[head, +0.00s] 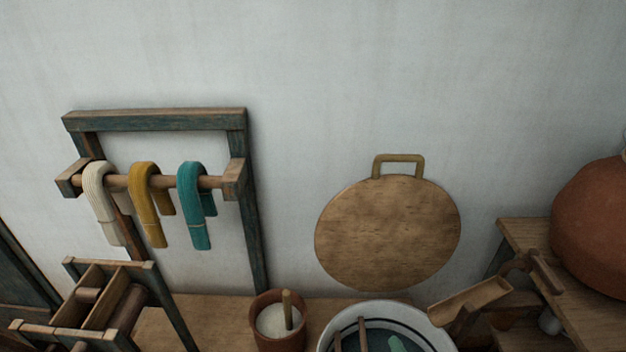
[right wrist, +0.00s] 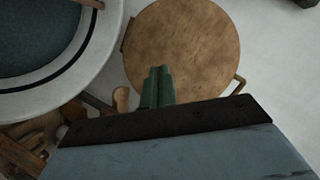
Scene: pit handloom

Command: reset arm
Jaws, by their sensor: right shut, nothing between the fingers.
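My right gripper (right wrist: 158,86) shows in the right wrist view as two dark green fingers side by side, shut and empty. Its tips lie in front of the lower edge of a round wooden board (right wrist: 184,45); I cannot tell how far apart they are. In the head view I cannot make the right gripper out clearly. My left gripper is in neither view.
The round board (head: 388,235) stands against the wall. A rack (head: 155,120) holds cream, yellow and teal hanks. A pot (head: 277,337), a pale-rimmed basin (head: 436,330), wooden tools (head: 470,300) and a clay jar (head: 592,222) crowd the front and right. The upper wall is bare.

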